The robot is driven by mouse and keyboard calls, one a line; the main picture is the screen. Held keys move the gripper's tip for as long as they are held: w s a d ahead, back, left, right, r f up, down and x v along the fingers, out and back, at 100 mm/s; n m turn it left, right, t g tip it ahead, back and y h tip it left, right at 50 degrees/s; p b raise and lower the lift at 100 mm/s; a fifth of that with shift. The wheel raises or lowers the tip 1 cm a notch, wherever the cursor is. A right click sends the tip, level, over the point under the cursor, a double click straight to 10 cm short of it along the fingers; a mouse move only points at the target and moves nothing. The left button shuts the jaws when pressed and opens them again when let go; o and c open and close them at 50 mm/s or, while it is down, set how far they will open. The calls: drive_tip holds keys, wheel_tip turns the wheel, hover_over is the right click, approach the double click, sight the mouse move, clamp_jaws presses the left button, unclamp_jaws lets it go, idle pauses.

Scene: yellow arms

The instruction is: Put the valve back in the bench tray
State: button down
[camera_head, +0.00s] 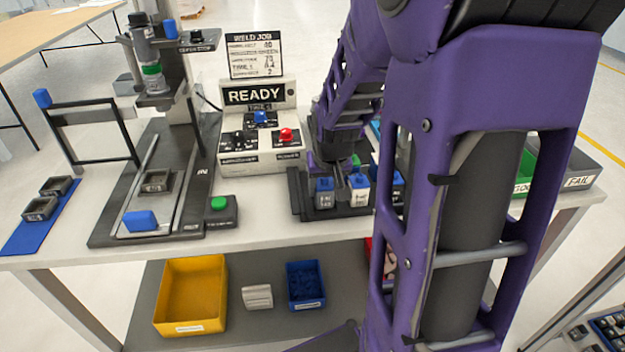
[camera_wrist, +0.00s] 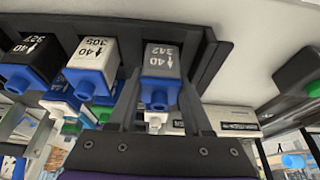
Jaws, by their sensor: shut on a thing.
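A dark grey valve with a blue cap, marked 40 342 (camera_wrist: 161,62), sits between the fingers of my gripper (camera_wrist: 160,92) in the wrist view. The fingers are shut on it from both sides. In the head view this valve (camera_head: 324,193) is at the left end of the black bench tray (camera_head: 296,196), with my gripper (camera_head: 327,176) above it. It looks upright, at the tray's end place; whether it is fully seated I cannot tell. A white valve marked 305 (camera_wrist: 92,62) and a black valve marked 927 (camera_wrist: 28,65) stand beside it in the tray.
A control box with a READY display (camera_head: 257,95) stands behind the tray. A green button box (camera_head: 220,210) and a press fixture (camera_head: 150,190) are to the left. My arm hides the bench's right middle.

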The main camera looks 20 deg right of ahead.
drive_tip(key=shift+f, duration=0.2)
drive_tip(key=shift+f, duration=0.15)
drive_tip(key=shift+c, duration=1.7)
unclamp_jaws()
drive_tip(key=shift+r+p, duration=0.35)
drive_tip(key=shift+r, duration=0.15)
drive_tip(key=p+v, duration=0.8)
drive_tip(key=v, duration=0.3)
drive_tip(key=shift+s, duration=0.25)
drive_tip(key=shift+w+a, duration=0.1)
drive_tip(key=shift+a, duration=0.05)
